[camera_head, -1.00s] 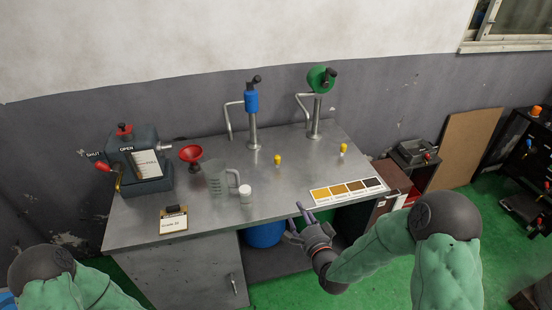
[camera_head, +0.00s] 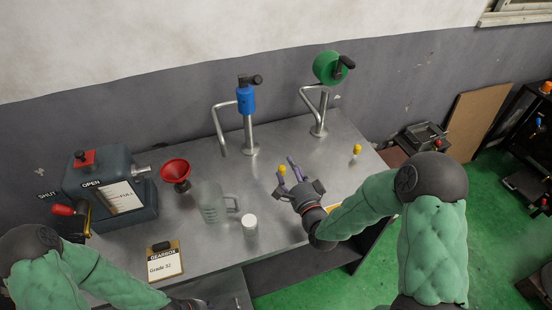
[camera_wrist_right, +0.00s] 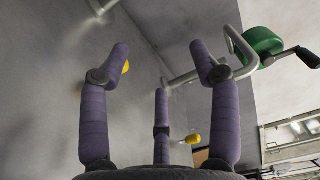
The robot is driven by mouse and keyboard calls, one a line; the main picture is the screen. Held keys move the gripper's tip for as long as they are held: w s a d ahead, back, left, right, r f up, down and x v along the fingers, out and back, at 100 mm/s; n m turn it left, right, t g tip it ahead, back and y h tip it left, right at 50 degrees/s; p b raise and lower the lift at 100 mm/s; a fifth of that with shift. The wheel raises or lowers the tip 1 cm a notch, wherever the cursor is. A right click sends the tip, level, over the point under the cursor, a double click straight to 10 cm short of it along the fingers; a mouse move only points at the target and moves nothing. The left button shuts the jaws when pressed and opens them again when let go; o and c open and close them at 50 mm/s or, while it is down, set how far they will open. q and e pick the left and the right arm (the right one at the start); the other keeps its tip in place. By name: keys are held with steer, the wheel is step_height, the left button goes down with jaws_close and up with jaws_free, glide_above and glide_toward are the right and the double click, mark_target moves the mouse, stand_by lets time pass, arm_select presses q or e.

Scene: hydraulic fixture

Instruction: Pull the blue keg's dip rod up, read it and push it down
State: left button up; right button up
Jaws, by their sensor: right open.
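The near yellow knob (camera_head: 282,169), in front of the blue pump, stands up from the bench top and looks like the top of the blue keg's dip rod. My right gripper (camera_head: 287,168) is open, with its fingertips close around or beside this knob. I cannot tell whether they touch. In the right wrist view the same knob (camera_wrist_right: 126,67) shows partly behind the left finger, and the fingers (camera_wrist_right: 163,70) are spread. The blue keg is hidden under the bench. My left gripper (camera_head: 183,304) barely shows at the bottom edge; its fingers are unclear.
A second yellow knob (camera_head: 357,149) stands to the right. The blue pump (camera_head: 246,98) and green pump (camera_head: 329,68) stand behind.

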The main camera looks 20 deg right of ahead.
steer(key=b, duration=0.3)
glide_toward(283, 173)
steer(key=w, duration=0.4)
steer(key=shift+d+f, duration=0.15)
steer(key=shift+f, duration=0.05)
steer(key=w+b, duration=0.1)
steer(key=w, duration=0.6)
steer(key=shift+w+d, duration=0.2)
steer(key=shift+r, duration=0.1)
steer(key=shift+c, duration=0.3)
jaws_close()
